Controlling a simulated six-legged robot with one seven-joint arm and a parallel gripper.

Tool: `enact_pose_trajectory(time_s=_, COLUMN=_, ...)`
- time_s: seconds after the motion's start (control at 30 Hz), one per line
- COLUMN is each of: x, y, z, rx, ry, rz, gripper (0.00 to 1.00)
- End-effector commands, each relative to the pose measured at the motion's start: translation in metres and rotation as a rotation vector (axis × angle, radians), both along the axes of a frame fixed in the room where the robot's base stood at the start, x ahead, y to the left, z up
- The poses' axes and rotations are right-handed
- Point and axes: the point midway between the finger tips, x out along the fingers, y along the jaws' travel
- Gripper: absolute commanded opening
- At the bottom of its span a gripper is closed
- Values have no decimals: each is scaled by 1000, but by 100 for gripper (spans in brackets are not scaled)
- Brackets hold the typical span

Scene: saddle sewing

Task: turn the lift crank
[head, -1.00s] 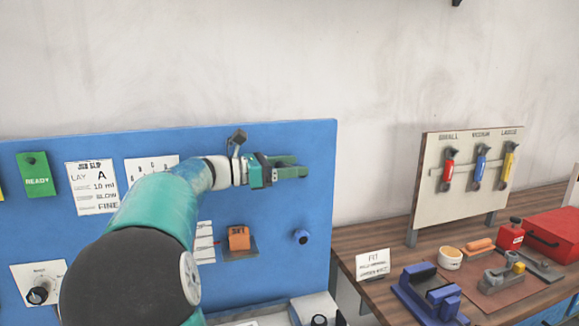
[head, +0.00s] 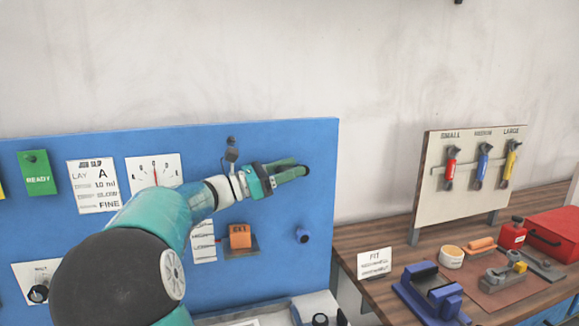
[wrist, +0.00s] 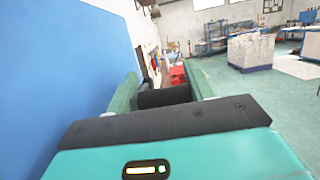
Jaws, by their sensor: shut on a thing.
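My gripper (head: 296,170) is in front of the upper right part of the blue panel (head: 285,140), its fingers pointing right. In the wrist view my gripper (wrist: 162,88) has its two green fingers closed on a dark, rounded handle (wrist: 163,97), which I take to be the lift crank's grip. The rest of the crank is hidden by my gripper and wrist. A white dial (head: 168,165) with a thin red needle is on the panel left of my wrist.
The panel also carries an orange SET block (head: 240,237), a dark blue knob (head: 303,236), a job slip (head: 93,187) and a green READY card (head: 38,174). The wooden bench (head: 400,240) at right holds tools and a red box (head: 556,235).

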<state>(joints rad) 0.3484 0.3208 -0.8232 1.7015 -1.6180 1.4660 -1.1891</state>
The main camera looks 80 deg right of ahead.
Motion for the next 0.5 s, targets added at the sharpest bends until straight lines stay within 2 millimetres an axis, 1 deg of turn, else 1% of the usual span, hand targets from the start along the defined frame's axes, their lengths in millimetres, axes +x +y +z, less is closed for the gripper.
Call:
enact_pose_trajectory(time_s=0.03, x=-3, y=3, z=-4, rx=-14, ry=30, rz=-17, gripper=12)
enact_pose_trajectory(time_s=0.3, x=-2, y=5, z=-13, rx=-104, ry=179, rz=-19, gripper=12)
enact_pose_trajectory(time_s=0.5, x=-2, y=5, z=-16, rx=-145, ry=242, rz=-18, gripper=12)
